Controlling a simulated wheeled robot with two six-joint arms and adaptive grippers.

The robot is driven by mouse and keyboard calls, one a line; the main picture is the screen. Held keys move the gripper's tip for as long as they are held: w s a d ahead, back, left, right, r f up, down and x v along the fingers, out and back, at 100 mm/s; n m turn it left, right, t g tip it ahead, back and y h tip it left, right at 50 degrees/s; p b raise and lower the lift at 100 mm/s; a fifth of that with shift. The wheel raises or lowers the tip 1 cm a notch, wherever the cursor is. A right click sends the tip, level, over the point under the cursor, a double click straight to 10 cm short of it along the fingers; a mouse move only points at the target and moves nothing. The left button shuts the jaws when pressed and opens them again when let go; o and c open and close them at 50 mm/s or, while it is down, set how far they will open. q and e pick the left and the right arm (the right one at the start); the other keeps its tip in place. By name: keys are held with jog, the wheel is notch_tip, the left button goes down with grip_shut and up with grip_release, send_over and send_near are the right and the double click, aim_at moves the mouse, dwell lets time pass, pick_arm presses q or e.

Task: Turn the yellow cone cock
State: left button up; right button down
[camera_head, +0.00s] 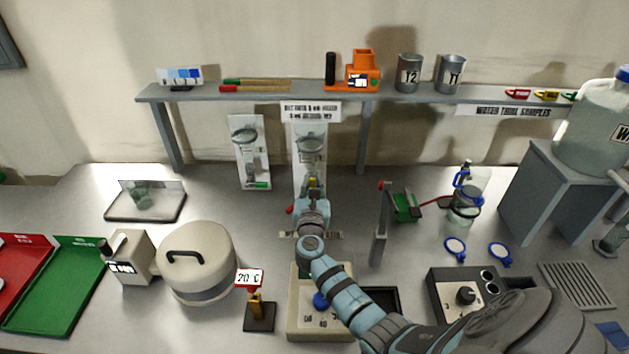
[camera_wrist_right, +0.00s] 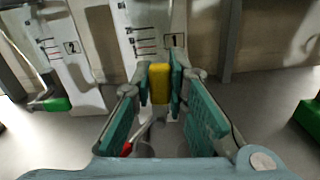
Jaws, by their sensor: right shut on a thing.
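The yellow cone cock (camera_wrist_right: 159,83) is upright between the fingers of my right gripper (camera_wrist_right: 160,90) in the right wrist view. The fingers are shut on its two sides. It sits in front of the white board marked 1 (camera_wrist_right: 146,30). In the head view a small bit of yellow (camera_head: 315,184) shows at the tip of my right gripper (camera_head: 314,192), in front of the middle board (camera_head: 309,140). My gripper hides most of the cock and the lower part of that board's apparatus there. My left gripper is in neither view.
A second white board (camera_head: 249,125) with a green handle (camera_head: 257,185) stands left of the middle board. A red handle (camera_wrist_right: 126,149) lies low beside my fingers. A grey post (camera_head: 379,235) stands close on the right. The shelf (camera_head: 300,95) runs above.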

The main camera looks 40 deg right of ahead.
dwell(0.3)
jog(key=c, duration=1.6)
grip_release()
jog(key=shift+o, duration=0.2)
jog(key=shift+a, duration=0.1)
jog(key=v, duration=1.2)
